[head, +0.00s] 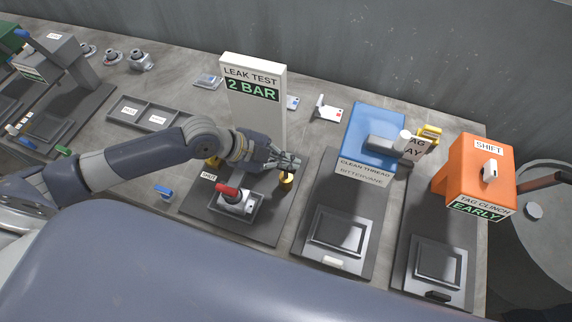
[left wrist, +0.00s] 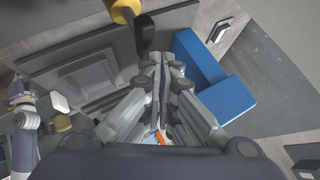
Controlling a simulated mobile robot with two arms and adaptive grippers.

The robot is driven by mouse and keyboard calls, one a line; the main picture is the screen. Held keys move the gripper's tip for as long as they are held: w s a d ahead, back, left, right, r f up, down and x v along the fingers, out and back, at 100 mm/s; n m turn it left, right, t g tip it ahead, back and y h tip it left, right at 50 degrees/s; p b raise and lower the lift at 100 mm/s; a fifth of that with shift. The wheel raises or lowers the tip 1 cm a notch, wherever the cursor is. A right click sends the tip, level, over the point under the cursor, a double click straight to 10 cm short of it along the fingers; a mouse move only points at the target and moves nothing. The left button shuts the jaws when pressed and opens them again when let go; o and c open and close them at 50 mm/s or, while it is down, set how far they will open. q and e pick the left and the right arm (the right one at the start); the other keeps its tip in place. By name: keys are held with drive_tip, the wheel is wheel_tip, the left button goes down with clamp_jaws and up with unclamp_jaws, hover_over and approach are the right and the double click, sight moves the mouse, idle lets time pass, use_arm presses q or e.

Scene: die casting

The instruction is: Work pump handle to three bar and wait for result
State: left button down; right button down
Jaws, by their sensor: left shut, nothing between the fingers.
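The leak test station has a white panel (head: 253,76) whose screen reads "2 BAR". On its dark base a grey metal part with a red top (head: 229,191) sits in a square nest. A small yellow and black knob (head: 287,180), which looks like the pump handle, stands at the right of the base. My left gripper (head: 289,163) is shut and empty just above it. In the left wrist view the shut fingertips (left wrist: 163,58) are close to a black grip (left wrist: 145,36); I cannot tell if they touch. My right gripper is out of view.
A blue clean-thread station (head: 376,128) and an orange tag clinch station (head: 480,170) stand to the right. A grey divided tray (head: 140,116) lies left of the panel. A blue-handled item (head: 163,191) lies at the base's left edge. A grey wall closes the back.

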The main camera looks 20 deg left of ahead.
use_arm(q)
drive_tip(key=shift+f+b, duration=0.35)
drive_tip(key=shift+f, duration=0.3)
idle(0.5)
drive_tip(key=shift+f+b, duration=0.85)
drive_tip(key=shift+f, duration=0.25)
idle(0.8)
drive_tip(key=shift+r, duration=0.1)
wheel_tip(320, 180, up, 4)
drive_tip(key=p, duration=0.3)
idle(0.5)
drive_tip(key=shift+p, duration=0.3)
wheel_tip(320, 180, up, 5)
drive_tip(key=p, duration=0.4)
idle(0.5)
